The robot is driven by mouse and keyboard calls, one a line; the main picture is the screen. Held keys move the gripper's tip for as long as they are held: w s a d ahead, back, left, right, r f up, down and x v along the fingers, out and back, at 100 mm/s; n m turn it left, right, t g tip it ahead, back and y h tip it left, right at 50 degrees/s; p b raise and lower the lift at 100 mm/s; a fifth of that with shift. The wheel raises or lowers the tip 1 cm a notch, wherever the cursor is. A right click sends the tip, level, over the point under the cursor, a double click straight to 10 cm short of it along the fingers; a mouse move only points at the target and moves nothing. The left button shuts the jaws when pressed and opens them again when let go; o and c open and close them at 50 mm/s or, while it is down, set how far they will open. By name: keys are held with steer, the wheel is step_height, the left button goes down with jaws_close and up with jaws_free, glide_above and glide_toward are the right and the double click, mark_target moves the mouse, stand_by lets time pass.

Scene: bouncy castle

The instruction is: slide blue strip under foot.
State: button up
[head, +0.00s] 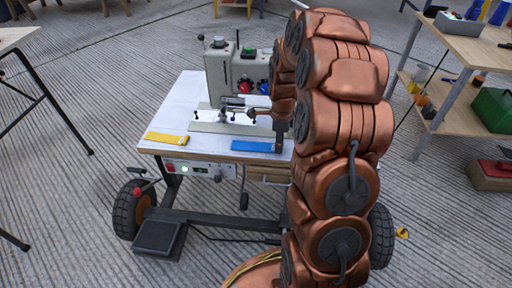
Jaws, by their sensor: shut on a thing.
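The blue strip (252,146) lies flat along the front edge of a white worktop (185,100), right of its middle. My gripper (279,147) reaches down from the copper arm and is shut on the strip's right end; the fingertips are small and partly hidden by the arm. A grey machine (221,72) stands on the worktop behind. The foot seems to be among small metal parts (230,115) over a pale bed plate (205,127); its exact shape is too small to tell. The strip lies in front of the plate, apart from the foot.
A yellow strip (167,138) lies at the worktop's front left. A control box (200,170) hangs under the front edge, and a pedal (159,237) is on the floor below. A wooden bench (465,50) stands at the right. My arm hides the worktop's right side.

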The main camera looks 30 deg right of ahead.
steer(key=shift+r+p, duration=0.3)
steer(key=shift+r, duration=0.55)
steer(key=shift+r, duration=0.15)
steer(key=shift+r+p, duration=0.95)
steer(key=shift+r, duration=0.9)
